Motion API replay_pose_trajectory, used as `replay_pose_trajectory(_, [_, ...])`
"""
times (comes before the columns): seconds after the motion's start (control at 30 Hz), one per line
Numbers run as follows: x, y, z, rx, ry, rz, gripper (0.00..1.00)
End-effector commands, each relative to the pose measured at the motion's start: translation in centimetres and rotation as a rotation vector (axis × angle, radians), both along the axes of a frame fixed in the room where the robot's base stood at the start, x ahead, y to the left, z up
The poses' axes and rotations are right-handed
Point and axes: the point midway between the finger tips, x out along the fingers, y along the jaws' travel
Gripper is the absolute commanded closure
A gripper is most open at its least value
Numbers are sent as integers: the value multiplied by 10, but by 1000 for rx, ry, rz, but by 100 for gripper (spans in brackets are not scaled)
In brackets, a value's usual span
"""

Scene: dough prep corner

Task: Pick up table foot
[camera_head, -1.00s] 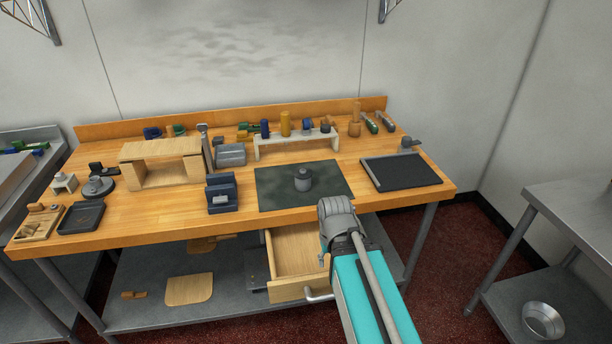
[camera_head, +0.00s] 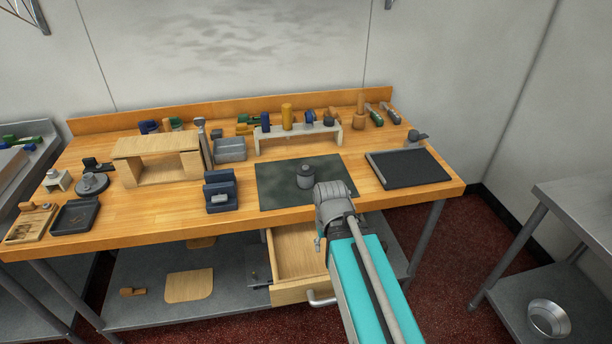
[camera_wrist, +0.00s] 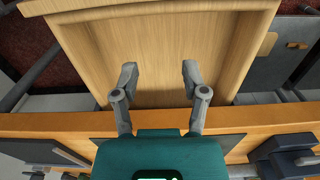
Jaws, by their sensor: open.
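No object can be told for sure as the table foot. A short grey cylinder with a knob (camera_head: 305,176) stands upright on the dark mat (camera_head: 272,192) on the workbench. My gripper (camera_wrist: 159,75) is open and empty in the wrist view, with its two fingers apart over the open wooden drawer (camera_wrist: 150,8). The drawer also shows in the head view (camera_head: 292,293), below the bench's front edge. The part of its floor that I see is bare; its rear is under the bench top and hidden. In the head view my arm mostly hides the fingers.
The bench front edge (camera_wrist: 60,124) runs close by my fingers. On the bench are a dark blue slotted block (camera_head: 221,191), a wooden arch (camera_head: 158,160), a pale rack (camera_head: 298,137) with several pegs and a dark tray (camera_head: 408,167). A lower shelf (camera_head: 150,270) holds wooden pieces.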

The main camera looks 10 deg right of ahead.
Motion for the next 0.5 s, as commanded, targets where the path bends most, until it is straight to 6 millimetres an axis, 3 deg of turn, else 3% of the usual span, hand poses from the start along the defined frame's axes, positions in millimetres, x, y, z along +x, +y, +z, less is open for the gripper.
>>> replay_pose_trajectory(0.17, [0, 0, 0, 0, 0, 0, 43])
replay_pose_trajectory(0.4, [6, 0, -1, -24, -5, 42, 0])
replay_pose_trajectory(0.5, [14, -8, -3, -63, -11, 118, 0])
